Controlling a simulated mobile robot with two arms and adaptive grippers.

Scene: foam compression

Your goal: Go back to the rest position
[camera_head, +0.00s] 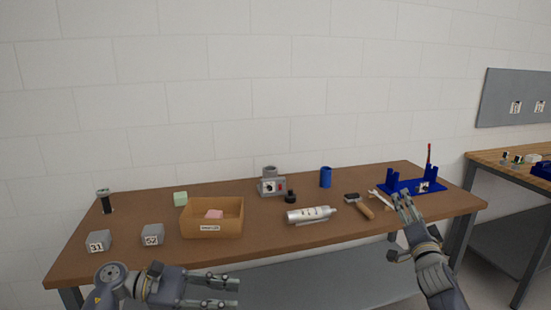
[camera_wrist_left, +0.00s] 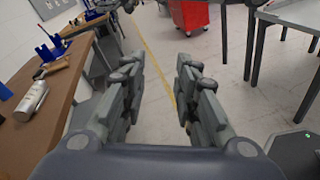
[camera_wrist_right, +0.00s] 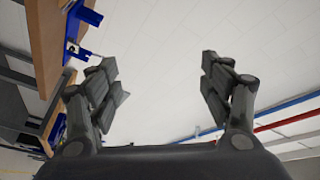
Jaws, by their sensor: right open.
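My left gripper (camera_head: 232,292) is in front of the table's front edge in the head view, with its fingers pointing right. Its fingers stand apart and hold nothing in the left wrist view (camera_wrist_left: 160,75). My right gripper (camera_head: 399,226) is raised at the table's right front, in front of the blue stand (camera_head: 420,186) in the picture. Its fingers are spread and empty in the right wrist view (camera_wrist_right: 160,70). A green foam block (camera_head: 181,198) lies on the table behind the bin's left side.
On the brown table (camera_head: 270,236) are two grey numbered blocks (camera_head: 98,241) (camera_head: 152,235), a grey device (camera_head: 271,184), a silver bottle (camera_head: 310,214), a hammer (camera_head: 360,206) and a blue cup (camera_head: 326,177). Another table (camera_head: 485,160) stands at the right.

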